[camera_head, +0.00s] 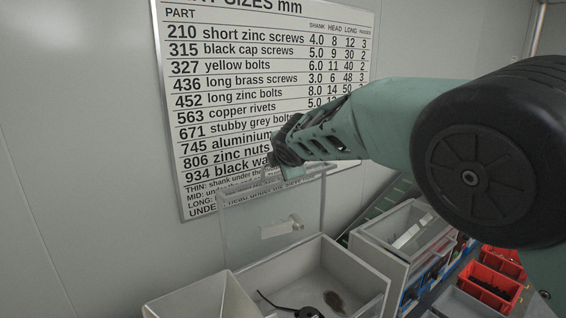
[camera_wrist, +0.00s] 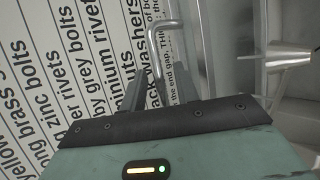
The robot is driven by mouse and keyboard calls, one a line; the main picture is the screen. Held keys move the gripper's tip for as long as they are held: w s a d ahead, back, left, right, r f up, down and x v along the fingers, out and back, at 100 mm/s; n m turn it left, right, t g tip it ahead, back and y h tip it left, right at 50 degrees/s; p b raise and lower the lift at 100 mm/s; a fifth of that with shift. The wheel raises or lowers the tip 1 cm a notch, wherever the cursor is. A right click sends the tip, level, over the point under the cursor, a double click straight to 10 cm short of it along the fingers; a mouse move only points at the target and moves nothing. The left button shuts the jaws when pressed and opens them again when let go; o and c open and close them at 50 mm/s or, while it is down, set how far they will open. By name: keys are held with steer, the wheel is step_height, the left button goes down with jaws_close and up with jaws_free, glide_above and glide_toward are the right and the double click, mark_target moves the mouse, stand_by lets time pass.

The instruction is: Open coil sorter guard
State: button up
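A clear guard panel (camera_head: 312,215) stands upright at the back of a pale grey bin, in front of the wall chart, in the head view. My gripper (camera_head: 276,170) is at its top edge. In the wrist view, a bent metal handle (camera_wrist: 165,24) rises just beyond my gripper's dark fingers (camera_wrist: 152,88). The lower part of the handle runs down behind or between the fingers. I cannot tell whether they touch it or how far apart they are. A small pale fitting (camera_head: 281,227) shows through the panel; a tapered metal piece (camera_wrist: 287,56) is at right in the wrist view.
A wall chart of part sizes (camera_head: 240,75) is close behind my gripper. Below is the grey bin (camera_head: 368,285) with a few dark bits inside. A second grey box (camera_head: 385,240) stands to the right, with red bins (camera_head: 490,285) further right. My arm covers the upper right.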

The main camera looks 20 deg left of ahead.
steer(key=shift+s, duration=0.1)
steer(key=b+v, duration=0.8)
steer(key=v, duration=0.9)
steer(key=shift+b, duration=0.4)
steer(key=shift+r, duration=0.1)
steer(key=s+d+f+m+g+h+b, duration=0.1)
steer(key=s+d+f+m+g+b, duration=0.2)
steer(key=d+f, duration=0.5)
steer(key=s+d+f+m+g+h+b, duration=0.1)
steer(key=s+d+f+m+g, duration=0.2)
steer(key=s+d+f+m, duration=0.4)
steer(key=s+d+f+m+g+h+b, duration=0.1)
steer(key=s+d+f+m+g, duration=0.3)
steer(key=s+d+f+m, duration=0.4)
steer(key=s+d+f, duration=0.2)
steer(key=s+f, duration=0.2)
steer(key=s, duration=0.2)
steer(key=s+d+f+h, duration=0.1)
steer(key=s+d+f, duration=0.2)
steer(key=s+f, duration=0.2)
steer(key=shift+s+d+g+b, duration=0.25)
steer(key=shift+s+g+b, duration=0.1)
steer(key=shift+s, duration=0.6)
